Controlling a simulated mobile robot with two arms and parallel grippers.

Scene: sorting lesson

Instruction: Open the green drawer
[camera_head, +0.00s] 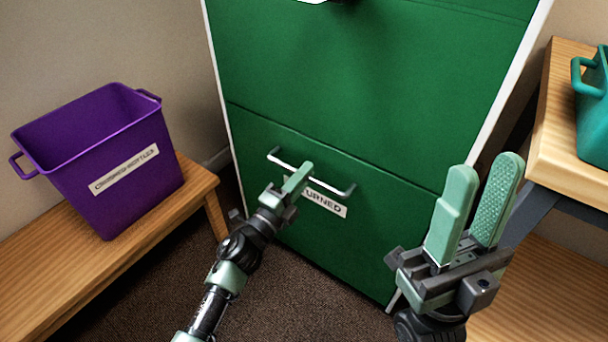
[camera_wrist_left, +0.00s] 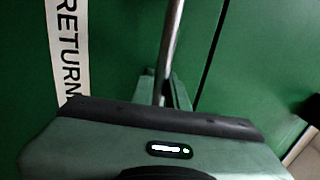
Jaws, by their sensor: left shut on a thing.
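The green drawer (camera_head: 250,150) is the lower front of a tall green cabinet with white edges. It bears a metal bar handle (camera_head: 334,190) and a white label ending in "URNED". My left gripper (camera_head: 297,178) is at the handle, shut on its bar near the middle. In the left wrist view the handle (camera_wrist_left: 172,40) runs down between the fingers (camera_wrist_left: 165,90), with the label (camera_wrist_left: 68,45) to its left. The drawer front looks flush with the cabinet. My right gripper (camera_head: 482,200) is raised in front of the cabinet's right side, fingers apart and empty.
A purple bin (camera_head: 110,175) with a label stands on a wooden bench (camera_head: 40,275) at the left. A wooden table (camera_head: 570,150) at the right bears a teal container (camera_head: 592,110). Brown carpet (camera_head: 310,310) in front of the drawer is clear apart from my arms.

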